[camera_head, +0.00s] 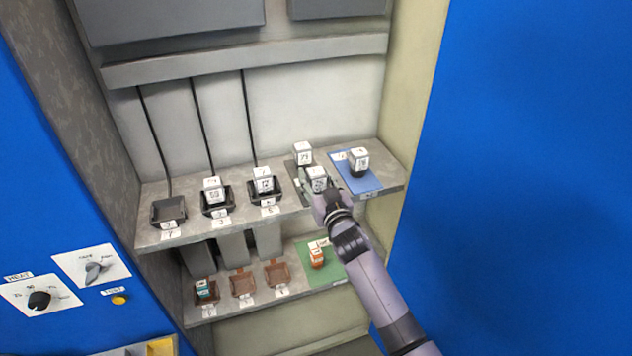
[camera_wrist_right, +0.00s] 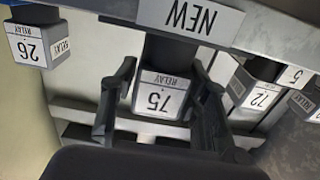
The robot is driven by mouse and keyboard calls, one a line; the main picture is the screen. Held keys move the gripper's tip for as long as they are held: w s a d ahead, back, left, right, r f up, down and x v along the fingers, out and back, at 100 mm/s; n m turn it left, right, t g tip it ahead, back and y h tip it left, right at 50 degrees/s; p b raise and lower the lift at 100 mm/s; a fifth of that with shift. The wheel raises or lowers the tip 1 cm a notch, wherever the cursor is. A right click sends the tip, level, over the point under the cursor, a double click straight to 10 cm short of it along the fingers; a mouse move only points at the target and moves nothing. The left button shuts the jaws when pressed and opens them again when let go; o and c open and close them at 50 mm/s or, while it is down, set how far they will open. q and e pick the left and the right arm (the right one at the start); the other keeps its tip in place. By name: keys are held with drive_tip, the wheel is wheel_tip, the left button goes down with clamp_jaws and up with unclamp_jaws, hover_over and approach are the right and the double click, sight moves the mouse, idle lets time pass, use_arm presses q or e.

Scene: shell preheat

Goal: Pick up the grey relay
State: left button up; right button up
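The grey relay (camera_head: 302,153) has a white cap and stands upright on a dark grey mat on the upper shelf. In the right wrist view the relay (camera_wrist_right: 162,92), turned upside down, reads 75 and shows a dark grey body. My right gripper (camera_head: 318,186) is at the mat's front, below the relay in the head view. In the wrist view its open fingers (camera_wrist_right: 166,78) lie on either side of the relay, with narrow gaps visible. I cannot tell how deep the fingers reach. My left gripper is not in view.
A black-bodied relay (camera_head: 359,160) stands on a blue mat (camera_head: 368,185) to the right. Black trays (camera_head: 169,212) stand left, two holding relays. A NEW sign (camera_wrist_right: 190,17) is near the fingers. The lower shelf has brown trays (camera_head: 242,284) and an orange relay (camera_head: 317,258).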

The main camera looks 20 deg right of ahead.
drive_tip(key=c, duration=0.8)
drive_tip(key=shift+r, duration=0.1)
